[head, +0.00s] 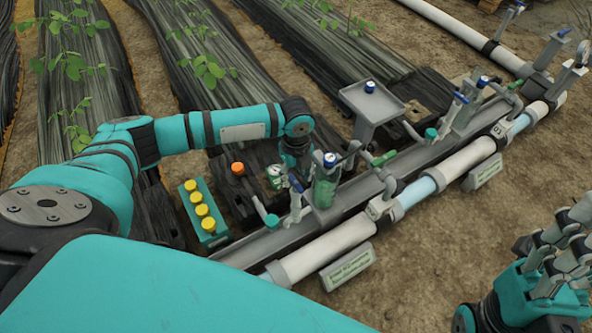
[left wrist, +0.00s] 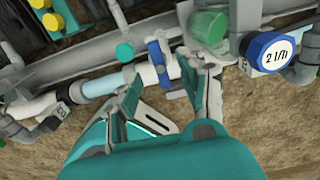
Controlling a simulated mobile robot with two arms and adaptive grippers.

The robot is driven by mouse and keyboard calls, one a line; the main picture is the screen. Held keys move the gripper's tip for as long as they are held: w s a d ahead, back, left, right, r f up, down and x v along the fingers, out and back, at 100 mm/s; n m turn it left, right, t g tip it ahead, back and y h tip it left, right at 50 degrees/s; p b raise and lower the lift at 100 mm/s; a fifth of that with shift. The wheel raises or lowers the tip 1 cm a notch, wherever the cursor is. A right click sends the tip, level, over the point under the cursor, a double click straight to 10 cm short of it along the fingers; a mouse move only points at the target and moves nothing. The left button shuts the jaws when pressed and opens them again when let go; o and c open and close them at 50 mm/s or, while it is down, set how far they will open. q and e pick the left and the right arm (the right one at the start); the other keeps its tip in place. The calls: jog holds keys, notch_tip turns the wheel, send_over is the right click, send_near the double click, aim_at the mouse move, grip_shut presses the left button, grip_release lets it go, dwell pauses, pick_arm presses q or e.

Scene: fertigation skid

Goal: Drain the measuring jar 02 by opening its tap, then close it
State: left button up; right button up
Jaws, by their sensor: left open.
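The measuring jar (head: 325,188), a clear cylinder with green liquid, stands by the grey rail in the head view. A green cylinder (left wrist: 208,28), apparently this jar, shows in the left wrist view. A tap with a blue handle (left wrist: 158,60) sits on a pale body; in the head view the blue handle (head: 296,183) is just left of the jar. My left gripper (left wrist: 165,88) is open, with its fingertips on either side of the tap; contact is unclear. In the head view it is mostly hidden by its wrist. My right gripper (head: 562,245) is open and empty, away from the skid.
A grey tray on a post (head: 372,101) stands behind the jar. A battery-like box with yellow caps (head: 203,213) is at left. A white pipe (head: 325,250) runs along the front. A blue dial marked 2 l/h (left wrist: 272,52) is close right of my left gripper.

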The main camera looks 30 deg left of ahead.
aim_at(296, 183)
pick_arm(q)
jog(key=shift+f, duration=0.15)
jog(key=shift+f+b, duration=0.55)
jog(key=shift+f, duration=1.55)
grip_shut()
